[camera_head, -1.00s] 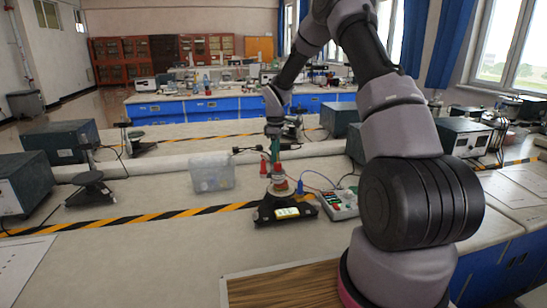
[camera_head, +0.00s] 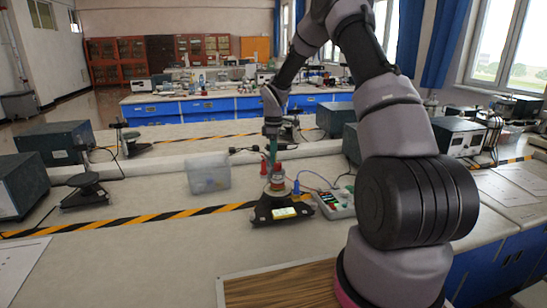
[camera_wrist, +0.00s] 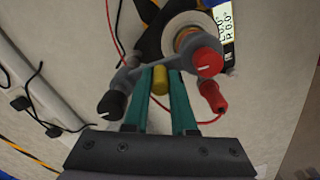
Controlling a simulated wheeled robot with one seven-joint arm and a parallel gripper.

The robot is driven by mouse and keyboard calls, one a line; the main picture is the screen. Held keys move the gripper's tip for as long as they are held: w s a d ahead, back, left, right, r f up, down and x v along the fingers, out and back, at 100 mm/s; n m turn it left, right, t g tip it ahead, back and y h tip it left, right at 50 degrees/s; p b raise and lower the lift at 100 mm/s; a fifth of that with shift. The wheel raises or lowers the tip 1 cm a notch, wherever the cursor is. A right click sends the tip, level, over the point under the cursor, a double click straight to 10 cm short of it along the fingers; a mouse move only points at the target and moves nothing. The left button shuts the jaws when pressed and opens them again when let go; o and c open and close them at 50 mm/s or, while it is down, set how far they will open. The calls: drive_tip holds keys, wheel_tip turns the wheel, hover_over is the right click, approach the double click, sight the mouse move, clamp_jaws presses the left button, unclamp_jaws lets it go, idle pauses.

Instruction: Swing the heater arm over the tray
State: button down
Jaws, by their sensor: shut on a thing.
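The heater apparatus has a black base (camera_head: 282,213) with a lit display, on the bench in the head view. Its grey heater arm (camera_wrist: 136,76) crosses the wrist view, with a black knob (camera_wrist: 111,103) at one end and a red-capped knob (camera_wrist: 206,62) at the other. The red-capped end overlaps the pale round tray (camera_wrist: 186,40) in the wrist view; how well they are centred I cannot tell. My gripper (camera_wrist: 160,72) has teal fingers shut on a yellow post (camera_wrist: 160,84) at the arm. It also shows from above the apparatus in the head view (camera_head: 271,152).
A clear plastic box (camera_head: 209,177) stands left of the apparatus. A grey control box (camera_head: 336,203) with wires stands close on its right. A red lead (camera_wrist: 113,30) and a red plug (camera_wrist: 212,97) lie near my fingers. The bench in front is mostly clear.

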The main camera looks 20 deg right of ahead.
drive_tip(key=c, duration=0.7)
unclamp_jaws()
drive_tip(key=shift+d, duration=0.1)
wheel_tip(320, 180, up, 11)
drive_tip(key=shift+f, duration=0.1)
drive_tip(key=s+r+m+t, duration=0.3)
drive_tip(key=s+r+m, duration=0.4)
drive_tip(key=s+r, duration=0.9)
drive_tip(key=s+r+m+t, duration=0.1)
drive_tip(key=s+r+m, duration=0.1)
drive_tip(key=s, duration=0.4)
drive_tip(key=s+r+m+t+y, duration=0.1)
drive_tip(key=s+m, duration=0.3)
drive_tip(key=s, duration=0.3)
drive_tip(key=s+r+m+t+y, duration=0.1)
drive_tip(key=s+r+m+t, duration=0.1)
drive_tip(key=s+m, duration=0.2)
drive_tip(key=shift+s+r, duration=0.2)
drive_tip(key=shift+s, duration=0.6)
drive_tip(key=shift+s+r, duration=0.15)
drive_tip(key=shift+s, duration=0.6)
